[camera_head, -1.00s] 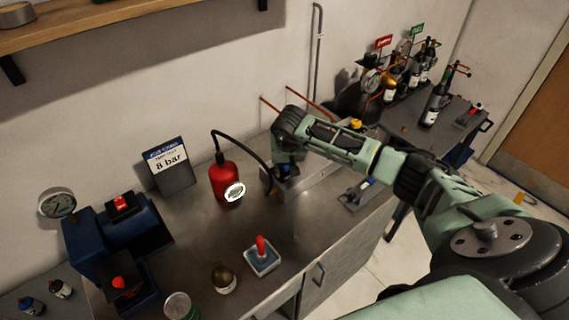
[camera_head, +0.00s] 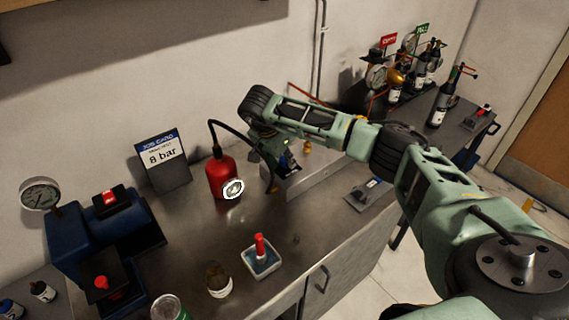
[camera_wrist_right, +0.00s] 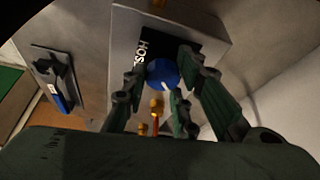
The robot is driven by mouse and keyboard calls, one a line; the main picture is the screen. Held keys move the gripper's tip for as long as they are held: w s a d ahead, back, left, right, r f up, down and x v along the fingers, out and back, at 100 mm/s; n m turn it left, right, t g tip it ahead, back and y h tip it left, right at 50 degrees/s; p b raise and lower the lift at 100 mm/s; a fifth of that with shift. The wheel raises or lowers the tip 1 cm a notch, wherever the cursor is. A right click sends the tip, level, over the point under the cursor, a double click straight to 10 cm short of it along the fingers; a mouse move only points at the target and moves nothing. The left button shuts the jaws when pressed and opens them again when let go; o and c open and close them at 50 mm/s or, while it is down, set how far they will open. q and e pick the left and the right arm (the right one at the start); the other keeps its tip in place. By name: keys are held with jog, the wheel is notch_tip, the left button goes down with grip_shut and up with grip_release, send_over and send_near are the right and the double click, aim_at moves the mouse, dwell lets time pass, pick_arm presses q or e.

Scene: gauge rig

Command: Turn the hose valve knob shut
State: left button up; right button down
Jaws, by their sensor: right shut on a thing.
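The hose valve knob (camera_wrist_right: 161,72) is a round blue knob with a white mark at its lower edge. It sits on the grey metal box (camera_wrist_right: 195,20), beside a black label (camera_wrist_right: 142,45) on which "HOS" can be read. My right gripper (camera_wrist_right: 164,79) has its fingers on either side of the knob and is shut on it. In the head view my right gripper (camera_head: 285,163) reaches down at the left end of the box (camera_head: 318,175), and the knob is hidden there. My left gripper is not in view.
A red bottle (camera_head: 221,178) with a black hose stands left of my right gripper.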

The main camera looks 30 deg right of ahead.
jog(key=m+b, duration=0.1)
jog(key=m, duration=0.1)
jog(key=m+g+b, duration=0.1)
jog(key=shift+d+f+m+g, duration=0.1)
jog(key=shift+d+m+g, duration=0.1)
jog(key=shift+m+g, duration=0.15)
jog(key=shift+w+a+f+m+g+b, duration=0.1)
jog(key=shift+m+g+b, duration=0.3)
jog(key=shift+m, duration=0.6)
jog(key=shift+a+m+g+b, duration=0.1)
jog(key=shift+m+g+b, duration=0.2)
jog(key=shift+m, duration=0.65)
jog(key=c, duration=1.6)
grip_release()
jog(key=shift+a, duration=0.1)
jog(key=shift+o, duration=0.2)
